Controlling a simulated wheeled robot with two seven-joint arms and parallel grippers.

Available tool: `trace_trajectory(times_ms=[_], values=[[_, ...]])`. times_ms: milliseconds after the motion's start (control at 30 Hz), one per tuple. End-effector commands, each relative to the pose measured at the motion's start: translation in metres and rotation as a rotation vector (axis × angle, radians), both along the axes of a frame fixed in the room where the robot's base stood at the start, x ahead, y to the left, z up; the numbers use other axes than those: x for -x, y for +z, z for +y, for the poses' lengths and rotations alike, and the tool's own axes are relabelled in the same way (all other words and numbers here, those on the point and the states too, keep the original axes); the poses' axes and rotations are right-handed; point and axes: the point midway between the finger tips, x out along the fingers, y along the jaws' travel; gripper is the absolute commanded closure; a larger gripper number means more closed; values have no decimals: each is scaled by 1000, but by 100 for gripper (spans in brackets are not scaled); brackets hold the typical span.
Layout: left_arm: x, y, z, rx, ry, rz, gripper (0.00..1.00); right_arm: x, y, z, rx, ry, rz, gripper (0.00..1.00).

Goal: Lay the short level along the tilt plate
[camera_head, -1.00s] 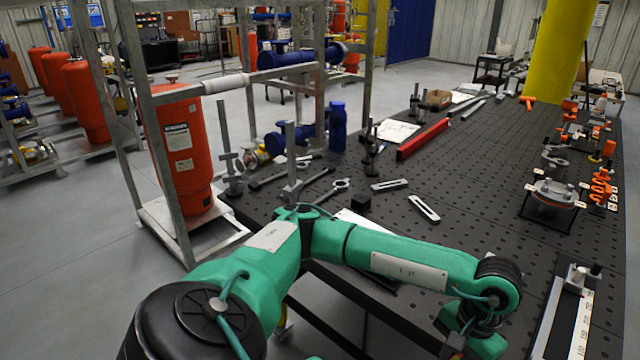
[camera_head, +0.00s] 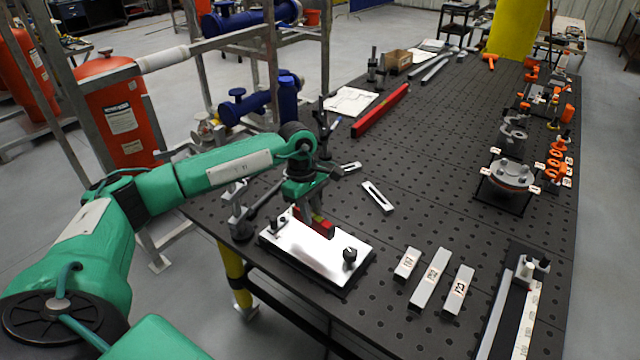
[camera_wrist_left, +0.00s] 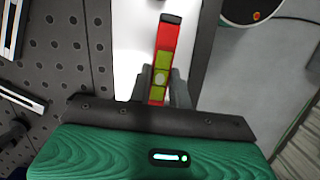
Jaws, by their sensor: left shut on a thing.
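The short level (camera_head: 324,231) is a small red bar. In the left wrist view the short level (camera_wrist_left: 166,48) is red with a yellow-green vial section. My left gripper (camera_head: 306,212) reaches down from above and is shut on it. In the left wrist view, the left gripper's fingers (camera_wrist_left: 163,92) sit on both sides of the level. The tilt plate (camera_head: 318,259) is a bright, pale plate with dark knobs, at the table's near left edge. The level is over the plate; I cannot tell whether it touches. The plate also shows in the left wrist view (camera_wrist_left: 130,55). My right gripper is out of view.
A long red level (camera_head: 380,111) lies further back on the black perforated table (camera_head: 440,180). Three labelled grey blocks (camera_head: 430,278) lie right of the plate. A slotted bar (camera_head: 377,196) lies behind it. A dark post stand (camera_head: 238,212) is at the plate's left.

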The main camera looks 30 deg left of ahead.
Motion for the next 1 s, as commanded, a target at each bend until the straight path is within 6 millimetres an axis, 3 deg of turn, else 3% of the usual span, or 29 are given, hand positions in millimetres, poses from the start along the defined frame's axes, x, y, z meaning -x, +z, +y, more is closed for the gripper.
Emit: trace_trajectory(times_ms=[100, 333, 667, 1000], values=[[-5, 5, 10, 4, 69, 1, 100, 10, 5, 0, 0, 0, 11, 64], [-6, -2, 11, 4, 84, 1, 100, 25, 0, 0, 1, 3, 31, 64], [-5, -31, 11, 4, 81, 3, 100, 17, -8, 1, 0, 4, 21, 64], [-5, -32, 11, 4, 81, 0, 100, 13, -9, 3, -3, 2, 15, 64]])
